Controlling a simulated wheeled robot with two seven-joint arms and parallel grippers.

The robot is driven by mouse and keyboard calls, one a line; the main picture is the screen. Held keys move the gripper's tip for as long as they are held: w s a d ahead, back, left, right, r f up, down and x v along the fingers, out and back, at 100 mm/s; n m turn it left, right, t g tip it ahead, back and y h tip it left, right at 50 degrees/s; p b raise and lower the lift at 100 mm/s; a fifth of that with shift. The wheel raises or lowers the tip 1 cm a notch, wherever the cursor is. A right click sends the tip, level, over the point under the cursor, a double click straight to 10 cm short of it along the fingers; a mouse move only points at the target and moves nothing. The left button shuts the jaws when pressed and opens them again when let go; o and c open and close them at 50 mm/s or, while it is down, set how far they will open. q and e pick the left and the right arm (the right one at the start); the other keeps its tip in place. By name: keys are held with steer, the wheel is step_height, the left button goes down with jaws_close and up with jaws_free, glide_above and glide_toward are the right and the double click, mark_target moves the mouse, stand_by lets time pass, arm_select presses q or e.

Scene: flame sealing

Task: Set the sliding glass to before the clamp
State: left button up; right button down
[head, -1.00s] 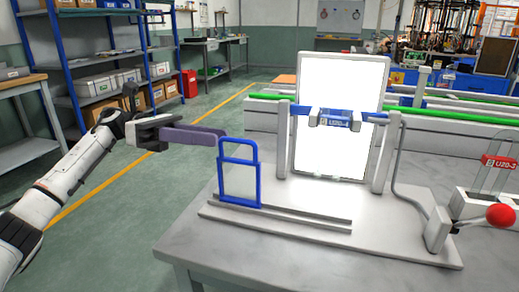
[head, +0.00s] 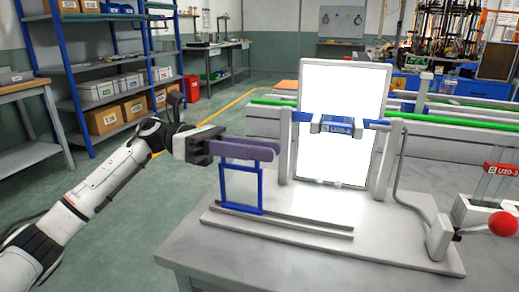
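The sliding glass (head: 241,184), a clear pane in a blue frame, stands upright at the left end of the rails (head: 290,227) on the white base. The clamp (head: 336,125), a blue and grey holder labelled U20-4, sits on a blue bar between two white posts, to the right of and behind the glass. My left gripper (head: 262,150) has its long purple fingers at the top of the glass frame, one in front and one apparently behind. They look parted, and the front finger hides the frame's top edge. My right gripper is out of view.
A bright white panel (head: 344,88) stands behind the clamp. A bent grey lever with a red knob (head: 502,222) is at the right, near a red U20-3 holder (head: 499,169). The rails right of the glass look clear.

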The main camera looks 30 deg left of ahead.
arm_select(q)
steer(key=shift+c, duration=0.4)
jaws_close()
